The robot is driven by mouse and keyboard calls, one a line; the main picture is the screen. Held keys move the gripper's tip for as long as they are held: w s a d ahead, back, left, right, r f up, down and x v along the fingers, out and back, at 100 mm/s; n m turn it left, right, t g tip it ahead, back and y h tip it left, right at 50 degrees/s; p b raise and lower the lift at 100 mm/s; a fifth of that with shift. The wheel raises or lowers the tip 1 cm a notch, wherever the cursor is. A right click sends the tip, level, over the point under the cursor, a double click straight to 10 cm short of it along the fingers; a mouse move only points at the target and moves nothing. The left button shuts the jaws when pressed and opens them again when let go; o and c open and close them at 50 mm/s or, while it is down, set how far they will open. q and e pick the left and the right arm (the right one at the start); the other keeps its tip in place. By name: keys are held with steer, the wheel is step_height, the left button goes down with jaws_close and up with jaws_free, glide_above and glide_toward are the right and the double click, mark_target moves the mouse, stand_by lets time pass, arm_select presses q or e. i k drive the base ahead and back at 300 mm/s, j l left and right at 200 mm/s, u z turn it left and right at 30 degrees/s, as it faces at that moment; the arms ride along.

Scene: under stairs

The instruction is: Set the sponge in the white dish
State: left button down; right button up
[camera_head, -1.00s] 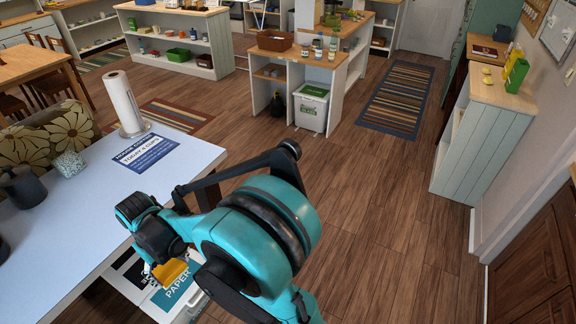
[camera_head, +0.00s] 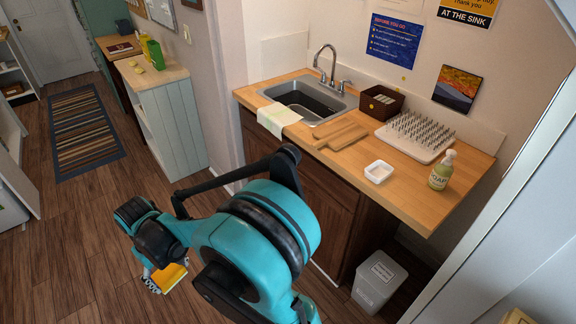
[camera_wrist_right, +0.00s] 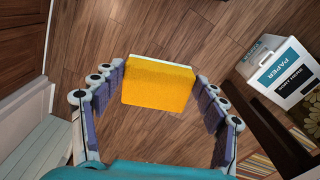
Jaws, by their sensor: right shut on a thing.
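The yellow sponge (camera_wrist_right: 158,88), with a pale layer along one edge, is held by my right gripper (camera_wrist_right: 161,74), seen above the wood floor in the wrist view. In the head view the sponge (camera_head: 169,276) shows partly below the dark wrist, with the right gripper (camera_head: 160,281) low, left of the sink counter and apart from it. The small square white dish (camera_head: 378,172) sits near the counter's front edge and looks empty. My left gripper is not in view.
The wooden counter (camera_head: 402,196) holds a sink (camera_head: 305,100) with a cloth, a cutting board (camera_head: 341,135), a brown box (camera_head: 381,103), a spiked drying rack (camera_head: 416,137) and a soap bottle (camera_head: 441,171) right of the dish. A grey bin (camera_head: 379,282) stands below.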

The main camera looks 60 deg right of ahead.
mark_target(377, 174)
steer(key=l+z, duration=0.1)
steer(key=z, duration=0.75)
steer(key=i+z, duration=0.1)
steer(key=z, duration=0.35)
steer(key=l+z, duration=0.1)
steer(key=z, duration=0.35)
steer(key=i+z, duration=0.1)
steer(key=z, duration=0.3)
